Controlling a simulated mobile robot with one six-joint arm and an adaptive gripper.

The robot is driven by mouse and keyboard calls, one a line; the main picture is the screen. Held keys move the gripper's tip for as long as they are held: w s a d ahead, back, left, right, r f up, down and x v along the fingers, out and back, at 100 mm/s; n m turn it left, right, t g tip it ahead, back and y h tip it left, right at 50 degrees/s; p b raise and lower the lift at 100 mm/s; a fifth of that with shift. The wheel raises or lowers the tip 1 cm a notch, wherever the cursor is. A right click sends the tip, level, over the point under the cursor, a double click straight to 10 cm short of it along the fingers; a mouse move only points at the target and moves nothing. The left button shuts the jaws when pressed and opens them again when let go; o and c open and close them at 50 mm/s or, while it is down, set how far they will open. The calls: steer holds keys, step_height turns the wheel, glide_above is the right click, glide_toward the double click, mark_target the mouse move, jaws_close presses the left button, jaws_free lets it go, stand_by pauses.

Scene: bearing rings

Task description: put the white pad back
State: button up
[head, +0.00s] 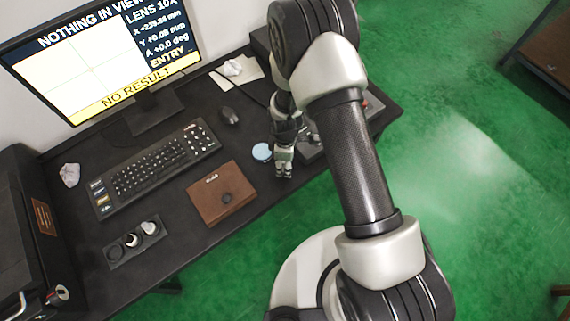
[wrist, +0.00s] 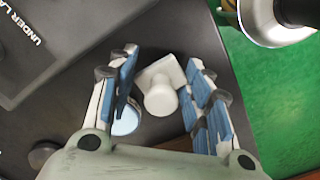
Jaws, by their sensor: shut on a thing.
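My gripper (head: 284,172) is over the desk's front right part, between the brown leather case and the dark device. In the wrist view my gripper (wrist: 163,82) has its blue-padded fingers on either side of the white pad (wrist: 160,92), a pale square plate with a round knob, and is shut on it. In the head view the pad is hidden or too small to make out. A dark holder (head: 118,256) with a row of round places lies at the desk's front left; a white round piece (head: 132,240) and a paler one (head: 149,227) show in it.
A light blue disc (head: 261,152) lies close to my gripper's left. The brown case (head: 208,207) carries a dark round piece. A keyboard (head: 155,164), mouse (head: 229,116) and monitor (head: 105,60) stand behind. A dark device (wrist: 45,40) is beside my gripper. Crumpled paper (head: 69,174) lies left.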

steer(key=shift+f, duration=0.55)
steer(key=shift+f, duration=0.2)
steer(key=o, duration=1.3)
